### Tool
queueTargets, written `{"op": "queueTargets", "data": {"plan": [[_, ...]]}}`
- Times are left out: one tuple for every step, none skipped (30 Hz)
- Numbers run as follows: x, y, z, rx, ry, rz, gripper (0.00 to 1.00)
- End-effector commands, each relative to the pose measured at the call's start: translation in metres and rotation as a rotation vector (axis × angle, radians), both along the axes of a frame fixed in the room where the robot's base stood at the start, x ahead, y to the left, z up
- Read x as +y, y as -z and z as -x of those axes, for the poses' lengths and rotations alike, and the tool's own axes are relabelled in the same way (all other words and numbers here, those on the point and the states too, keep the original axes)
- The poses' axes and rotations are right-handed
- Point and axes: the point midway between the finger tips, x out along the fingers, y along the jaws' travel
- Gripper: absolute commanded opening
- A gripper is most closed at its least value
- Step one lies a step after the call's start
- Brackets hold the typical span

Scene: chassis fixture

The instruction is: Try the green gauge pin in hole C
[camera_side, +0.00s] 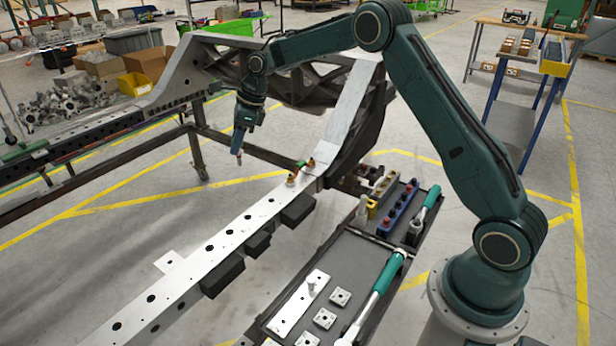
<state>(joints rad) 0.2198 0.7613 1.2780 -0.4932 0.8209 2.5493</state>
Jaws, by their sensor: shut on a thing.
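My gripper (239,149) points down in the air, left of the rail's far end. It is shut on a small pin-like thing (239,158) with a reddish part and a pale tip. It is too small to tell whether this is the green gauge pin. A long silver rail (196,262) with a row of dark holes runs from the lower left to the frame. No hole letters are readable, so I cannot tell which is hole C. A small green piece (301,163) and two brass-coloured pieces (291,180) are at the rail's far end.
Black blocks (222,276) are along the rail's right side. A dark tray (352,262) to its right holds a torque wrench (385,275), square plates (325,318), and a blue holder (398,211). The large chassis frame (350,100) rises behind the rail.

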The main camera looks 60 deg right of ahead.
Motion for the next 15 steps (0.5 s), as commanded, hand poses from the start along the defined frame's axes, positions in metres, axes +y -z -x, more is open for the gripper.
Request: {"op": "queueTargets", "data": {"plan": [[0.000,-0.003,0.000,-0.002,-0.001,0.000,0.00],[0.000,-0.004,0.000,-0.002,-0.001,0.000,0.00],[0.000,-0.006,0.000,-0.002,-0.001,0.000,0.00],[0.000,-0.007,0.000,-0.002,-0.001,0.000,0.00],[0.000,-0.008,0.000,-0.002,-0.001,0.000,0.00],[0.000,-0.010,-0.001,-0.003,-0.001,0.000,0.00],[0.000,-0.011,-0.001,-0.002,-0.001,0.000,0.00],[0.000,-0.013,-0.001,-0.002,-0.001,0.000,0.00],[0.000,-0.014,0.000,-0.002,-0.001,0.000,0.00],[0.000,-0.015,0.000,-0.002,-0.001,0.000,0.00],[0.000,-0.017,0.000,-0.001,0.000,0.000,0.00],[0.000,-0.018,0.000,-0.001,0.000,0.000,0.00],[0.000,-0.020,0.000,-0.001,0.000,0.000,0.00],[0.000,-0.021,0.000,-0.001,0.000,0.000,0.00],[0.000,-0.023,0.000,-0.002,0.000,0.001,0.00]]}}
